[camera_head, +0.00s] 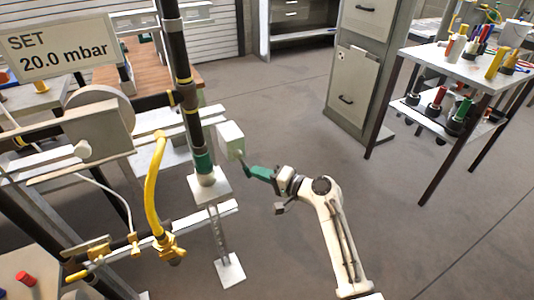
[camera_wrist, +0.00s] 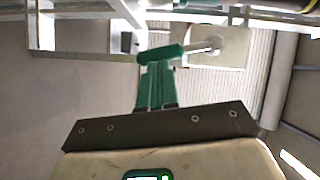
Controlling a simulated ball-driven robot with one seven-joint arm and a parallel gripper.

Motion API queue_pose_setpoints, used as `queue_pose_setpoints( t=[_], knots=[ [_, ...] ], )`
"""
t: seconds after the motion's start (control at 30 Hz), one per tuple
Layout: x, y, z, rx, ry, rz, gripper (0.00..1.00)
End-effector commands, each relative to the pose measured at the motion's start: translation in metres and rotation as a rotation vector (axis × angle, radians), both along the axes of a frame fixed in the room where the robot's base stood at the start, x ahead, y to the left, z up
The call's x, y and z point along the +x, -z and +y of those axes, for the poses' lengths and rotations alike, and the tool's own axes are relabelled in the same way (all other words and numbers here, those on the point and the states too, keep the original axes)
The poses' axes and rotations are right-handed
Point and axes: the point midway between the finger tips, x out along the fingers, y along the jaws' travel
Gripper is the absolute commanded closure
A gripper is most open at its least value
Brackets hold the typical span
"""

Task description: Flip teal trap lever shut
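The teal lever (camera_wrist: 161,53) lies crosswise at the tips of my gripper's fingers in the wrist view. A pale rod joins its right end to a round white hub (camera_wrist: 205,45). In the head view a white box (camera_head: 231,138) beside the dark vertical pipe has a short dark arm that runs down to green parts at my gripper (camera_head: 262,173). Lever and fingers are hard to tell apart there. My gripper's green fingers (camera_wrist: 155,85) are close together and touch or nearly touch the lever. No grip around it is clear.
The dark pipe (camera_head: 182,75) stands left of the box, with a yellow hose (camera_head: 155,185) and brass valves further left. A sign (camera_head: 58,45) reads SET 20.0 mbar. A tool table (camera_head: 465,68) and grey cabinet (camera_head: 357,75) stand right. Floor around my arm is clear.

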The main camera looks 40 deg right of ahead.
Motion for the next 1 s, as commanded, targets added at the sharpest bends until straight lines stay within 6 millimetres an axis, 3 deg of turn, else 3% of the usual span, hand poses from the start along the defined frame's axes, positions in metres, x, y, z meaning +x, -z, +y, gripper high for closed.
queue_pose_setpoints(
  t=[0.23,1.0],
  knots=[
    [0.003,0.009,0.011,0.152,-0.001,-0.043,1.0],
    [0.005,0.012,0.019,0.143,-0.002,-0.039,1.0]
  ],
)
